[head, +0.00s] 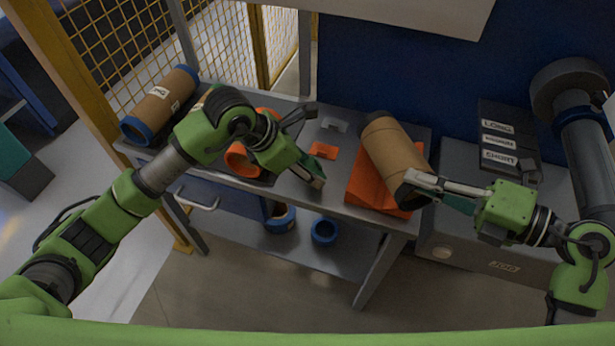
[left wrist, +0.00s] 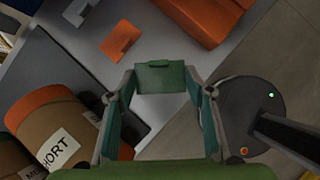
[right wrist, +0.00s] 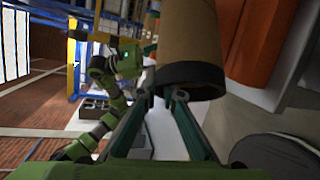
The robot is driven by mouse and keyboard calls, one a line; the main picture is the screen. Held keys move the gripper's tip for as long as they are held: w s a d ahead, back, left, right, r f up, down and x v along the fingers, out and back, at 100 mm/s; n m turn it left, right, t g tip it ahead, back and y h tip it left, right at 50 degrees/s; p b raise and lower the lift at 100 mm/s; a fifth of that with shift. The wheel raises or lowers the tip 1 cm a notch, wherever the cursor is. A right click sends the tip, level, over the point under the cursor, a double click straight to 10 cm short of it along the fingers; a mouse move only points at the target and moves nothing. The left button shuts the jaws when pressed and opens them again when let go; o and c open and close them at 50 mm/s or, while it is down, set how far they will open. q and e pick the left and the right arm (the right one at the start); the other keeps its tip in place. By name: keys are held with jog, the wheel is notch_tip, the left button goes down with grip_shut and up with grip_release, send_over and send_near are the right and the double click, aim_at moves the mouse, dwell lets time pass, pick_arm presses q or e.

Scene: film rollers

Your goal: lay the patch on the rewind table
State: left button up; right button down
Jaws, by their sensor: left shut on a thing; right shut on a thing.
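My left gripper (head: 308,147) is over the grey table (head: 337,189), left of the orange stand. In the left wrist view, its two fingers (left wrist: 160,98) are shut on a small green card (left wrist: 160,78), apparently the patch, with a raised tab. A small orange card (head: 323,150) and a grey card (head: 335,124) lie on the table. A brown roller (head: 393,148) with dark ends is at the orange stand (head: 366,189). My right gripper (head: 425,180) is shut on its near end rim (right wrist: 190,78).
A brown roller with blue ends (head: 160,104) lies at the table's left end. Orange-ended rollers (left wrist: 56,125) are partly hidden behind my left arm. Blue rings (head: 324,231) sit on the lower shelf. A grey cabinet (head: 485,245) with labelled blocks stands right.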

aim_at(307, 185)
pick_arm(q)
notch_tip(307, 185, down, 3)
jog(key=shift+s+r+b, duration=0.1)
jog(key=shift+b, duration=0.3)
pick_arm(e)
jog(key=shift+f, duration=0.65)
jog(key=shift+r, duration=0.1)
pick_arm(q)
jog(key=shift+s+f+b, duration=0.15)
jog(key=shift+f+b, duration=0.45)
pick_arm(e)
jog(key=shift+s+f, duration=0.1)
jog(key=shift+f, duration=0.5)
pick_arm(q)
jog(key=o, duration=0.8)
jog(key=shift+f, duration=0.2)
